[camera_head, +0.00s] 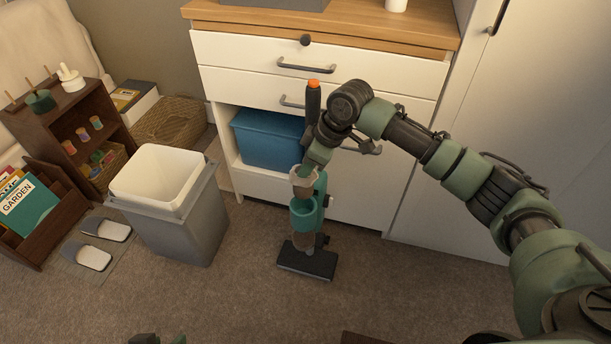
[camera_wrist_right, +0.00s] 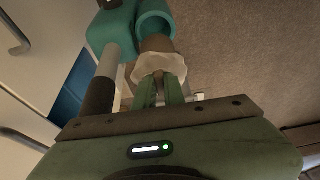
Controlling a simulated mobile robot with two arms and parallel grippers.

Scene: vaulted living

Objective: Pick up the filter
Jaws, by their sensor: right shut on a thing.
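The filter (camera_head: 303,184) is a small pale piece with a ruffled edge, seen in the head view just above the open teal cup of an upright vacuum (camera_head: 306,215). My right gripper (camera_head: 311,168) is shut on it from above. In the right wrist view the green fingers (camera_wrist_right: 160,92) pinch the filter (camera_wrist_right: 147,68), whose brownish lower part is at the mouth of the teal cup (camera_wrist_right: 155,22). I cannot tell whether it is still partly inside. Only a bit of my left gripper (camera_head: 158,339) shows at the bottom edge of the head view.
A white cabinet (camera_head: 400,170) with a blue bin (camera_head: 268,138) in its open shelf stands behind the vacuum. A grey trash bin (camera_head: 185,225) with a white liner stands open to the left. Slippers (camera_head: 95,257) and a wooden rack (camera_head: 60,120) are further left. Carpet in front is clear.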

